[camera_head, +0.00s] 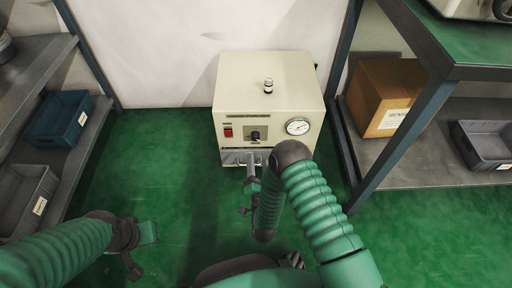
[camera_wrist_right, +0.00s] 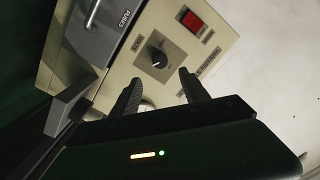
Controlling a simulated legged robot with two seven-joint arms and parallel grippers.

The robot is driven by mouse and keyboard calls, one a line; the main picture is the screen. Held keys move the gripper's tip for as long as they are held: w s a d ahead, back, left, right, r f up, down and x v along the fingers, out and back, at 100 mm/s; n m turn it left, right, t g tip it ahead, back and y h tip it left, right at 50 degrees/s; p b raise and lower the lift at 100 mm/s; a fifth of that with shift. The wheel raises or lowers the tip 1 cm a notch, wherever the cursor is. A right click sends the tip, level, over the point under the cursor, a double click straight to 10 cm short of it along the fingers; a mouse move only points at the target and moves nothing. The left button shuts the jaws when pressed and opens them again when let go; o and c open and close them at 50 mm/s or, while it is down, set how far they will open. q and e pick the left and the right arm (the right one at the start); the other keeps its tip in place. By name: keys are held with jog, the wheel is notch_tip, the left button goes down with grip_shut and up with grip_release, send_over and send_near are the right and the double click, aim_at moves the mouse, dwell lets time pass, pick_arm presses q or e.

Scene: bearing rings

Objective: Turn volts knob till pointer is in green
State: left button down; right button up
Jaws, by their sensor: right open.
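A beige power unit (camera_head: 268,90) stands on the floor against the wall. Its front has a red switch (camera_head: 229,132), a black volts knob (camera_head: 255,135) and a round white gauge (camera_head: 298,126). The gauge's pointer and any green band are too small to read. In the right wrist view the knob (camera_wrist_right: 158,55) lies just beyond and between the fingertips, apart from them. My right gripper (camera_wrist_right: 160,88) is open and empty; in the head view it is low in front of the unit. My left gripper (camera_head: 142,248) is at lower left, away from the unit; its jaws are unclear.
A shelf with blue and grey bins (camera_head: 60,119) is at left. A green-topped rack with a cardboard box (camera_head: 385,95) is at right. Green floor lies between.

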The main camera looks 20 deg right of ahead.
jog(key=b+x, duration=0.4)
jog(key=x, duration=0.6)
jog(key=shift+b, duration=0.4)
jog(key=shift+s, duration=0.1)
grip_shut()
